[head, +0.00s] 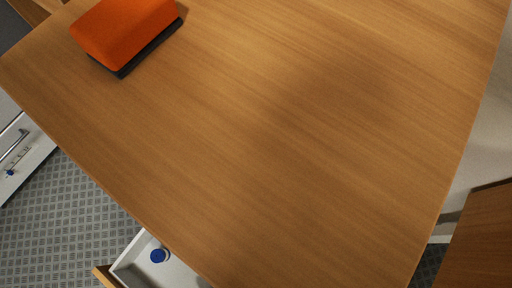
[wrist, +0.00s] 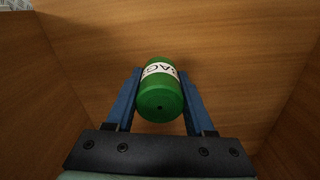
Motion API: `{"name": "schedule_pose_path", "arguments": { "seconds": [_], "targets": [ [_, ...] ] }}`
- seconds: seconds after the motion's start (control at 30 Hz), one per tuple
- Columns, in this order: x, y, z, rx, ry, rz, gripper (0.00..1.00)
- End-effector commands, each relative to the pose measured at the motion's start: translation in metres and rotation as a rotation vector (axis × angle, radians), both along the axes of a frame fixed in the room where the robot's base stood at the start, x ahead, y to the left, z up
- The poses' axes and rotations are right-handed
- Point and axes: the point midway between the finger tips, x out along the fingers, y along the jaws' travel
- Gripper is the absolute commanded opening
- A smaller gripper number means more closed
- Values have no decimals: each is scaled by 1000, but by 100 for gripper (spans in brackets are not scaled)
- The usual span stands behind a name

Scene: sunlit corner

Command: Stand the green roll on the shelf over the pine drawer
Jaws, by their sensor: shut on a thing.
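The green roll (wrist: 158,103) is a short cylinder with a white lettered band. It shows in the wrist view between the blue fingers of my gripper (wrist: 159,74), which is shut on it. Its round end with a small dark centre faces the camera. Wooden panels (wrist: 230,45) surround the gripper, with side walls at left and right, like the inside of a shelf compartment; whether the roll touches a surface I cannot tell. In the head view an open drawer (head: 131,254) with a pale wood front shows at the bottom, partly hidden by the tabletop. The gripper is out of the head view.
A wooden tabletop (head: 290,130) fills most of the head view. An orange block with a dark base (head: 125,30) lies at its far left. A blue round thing (head: 158,256) lies in the open drawer.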

Motion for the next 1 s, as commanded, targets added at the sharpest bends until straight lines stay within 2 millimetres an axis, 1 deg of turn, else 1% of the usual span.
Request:
{"name": "schedule_pose_path", "arguments": {
  "seconds": [0.03,0.13,0.4,0.53,0.57,0.6,0.7,1.0],
  "targets": [
    [-1,0,-13,0,3,0,0],
    [0,0,-26,0,1,0,0],
    [0,0,-25,0,0,0,0],
    [0,0,-29,0,0,0,0],
    [0,0,-28,0,0,0,59],
    [0,0,-28,0,0,0,66],
    [0,0,-28,0,0,0,84],
    [0,0,-27,1,1,0,84]
  ]
}}
